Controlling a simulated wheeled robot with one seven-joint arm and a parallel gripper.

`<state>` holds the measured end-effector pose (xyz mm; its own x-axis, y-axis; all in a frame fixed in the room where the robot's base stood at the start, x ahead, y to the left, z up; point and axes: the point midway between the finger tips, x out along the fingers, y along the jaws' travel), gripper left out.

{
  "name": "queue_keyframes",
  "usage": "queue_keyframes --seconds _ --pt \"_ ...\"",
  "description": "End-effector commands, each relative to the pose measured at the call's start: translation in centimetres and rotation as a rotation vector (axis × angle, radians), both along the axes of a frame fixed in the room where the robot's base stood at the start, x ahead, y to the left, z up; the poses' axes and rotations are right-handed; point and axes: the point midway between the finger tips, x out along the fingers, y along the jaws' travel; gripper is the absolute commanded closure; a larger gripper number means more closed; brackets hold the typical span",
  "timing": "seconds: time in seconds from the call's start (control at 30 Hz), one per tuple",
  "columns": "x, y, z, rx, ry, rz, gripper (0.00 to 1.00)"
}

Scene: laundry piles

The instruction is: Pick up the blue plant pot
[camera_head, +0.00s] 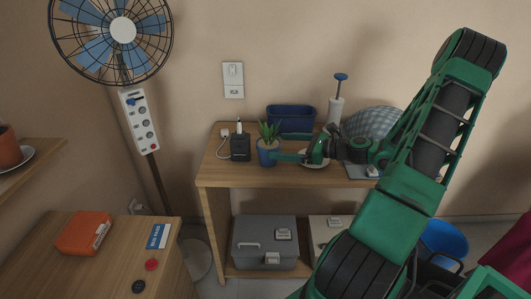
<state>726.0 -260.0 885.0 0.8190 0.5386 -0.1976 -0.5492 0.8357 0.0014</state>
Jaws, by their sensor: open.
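The blue plant pot (266,156) is small and holds a green spiky plant (269,133). It stands upright on the wooden table against the wall. My gripper (280,157) is at the right side of the pot, reaching in from the right, level with the pot's body. The jaws are open. One green finger shows across the right part of the pot; I cannot tell whether it touches the pot or whether the other finger lies behind it.
A grey toolbox (265,243) sits on the shelf below. A fan (123,30) stands at the left.

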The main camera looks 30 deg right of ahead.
Motion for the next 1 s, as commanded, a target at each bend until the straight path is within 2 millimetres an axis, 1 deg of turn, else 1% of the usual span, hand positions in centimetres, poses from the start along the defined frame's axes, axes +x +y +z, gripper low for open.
queue_keyframes --seconds 0.23,0.4,0.5,0.63,0.83,0.87,0.9,0.97,1.0 --pt "1.3 1.0 -0.2 0.000 0.001 0.001 0.08" --pt "3.1 2.7 -0.5 0.000 0.001 0.002 0.08" --pt "4.0 3.3 -0.7 -0.001 0.001 0.002 0.08" --pt "4.5 3.5 -0.8 -0.001 0.002 -0.001 0.08" --pt "4.6 3.5 -0.8 -0.002 0.001 -0.001 0.08" --pt "4.6 3.5 -0.8 -0.002 0.001 -0.001 0.15" --pt "4.6 3.5 -0.8 -0.002 0.001 -0.001 0.25" --pt "4.6 3.5 -0.8 -0.002 0.001 0.000 0.39" --pt "4.6 3.5 -0.8 -0.002 0.001 0.000 0.48"
